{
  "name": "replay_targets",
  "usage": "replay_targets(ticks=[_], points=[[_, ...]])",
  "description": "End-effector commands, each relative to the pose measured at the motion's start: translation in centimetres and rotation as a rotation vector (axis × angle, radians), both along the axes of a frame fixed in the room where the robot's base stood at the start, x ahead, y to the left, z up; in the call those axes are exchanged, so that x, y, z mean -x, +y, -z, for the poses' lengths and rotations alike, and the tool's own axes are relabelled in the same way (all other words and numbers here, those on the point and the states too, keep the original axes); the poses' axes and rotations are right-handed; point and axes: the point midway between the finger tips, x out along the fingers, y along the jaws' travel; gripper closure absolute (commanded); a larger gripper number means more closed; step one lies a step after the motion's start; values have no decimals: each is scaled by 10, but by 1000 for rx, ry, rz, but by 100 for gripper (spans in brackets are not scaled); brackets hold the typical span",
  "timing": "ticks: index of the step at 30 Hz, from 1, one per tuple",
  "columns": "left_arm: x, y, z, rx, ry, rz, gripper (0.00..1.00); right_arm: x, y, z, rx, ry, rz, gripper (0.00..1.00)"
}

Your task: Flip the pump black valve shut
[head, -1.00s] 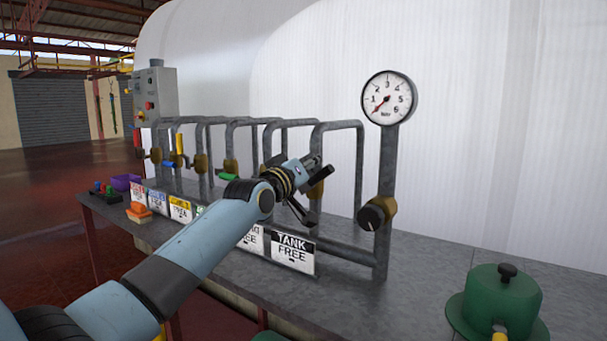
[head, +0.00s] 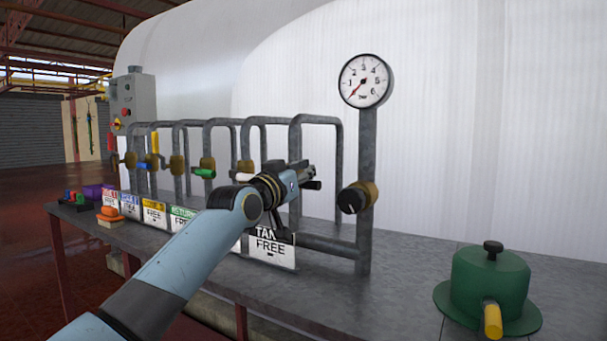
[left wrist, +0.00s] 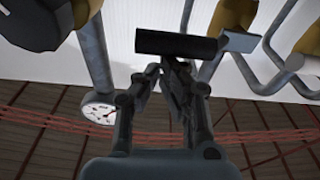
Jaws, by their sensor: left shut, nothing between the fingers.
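The black valve handle (head: 312,185) shows as a short dark bar just past my left gripper, by the pipe loop nearest the gauge; its brass body is mostly hidden by the gripper in the head view. In the left wrist view the handle is a black cylinder (left wrist: 178,44) lying crosswise at the fingertips. My left gripper (head: 304,172) is shut and empty beside it; its fingers (left wrist: 172,66) come together right by the bar. Whether they touch it I cannot tell. My right gripper is not in view.
A dark round knob (head: 353,198) sits on the gauge post, right of my gripper. The gauge (head: 365,80) is above it. Other valves, such as the green-handled one (head: 205,173), line up to the left. A green pot-like thing (head: 490,285) stands front right on the bench.

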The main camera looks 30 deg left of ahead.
Motion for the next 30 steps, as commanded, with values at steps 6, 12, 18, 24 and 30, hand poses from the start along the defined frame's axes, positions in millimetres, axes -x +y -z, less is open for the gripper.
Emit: replay_targets(ticks=[6,12,18,24,30], points=[[0,0,1,1,1,0,100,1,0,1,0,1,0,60],[0,0,1,2,1,0,100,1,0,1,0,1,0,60],[-1,0,-5,2,0,-1,100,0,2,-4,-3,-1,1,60],[-5,3,-41,1,-3,-7,100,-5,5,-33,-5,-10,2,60],[36,7,-32,-3,2,-8,100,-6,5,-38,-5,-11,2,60]])
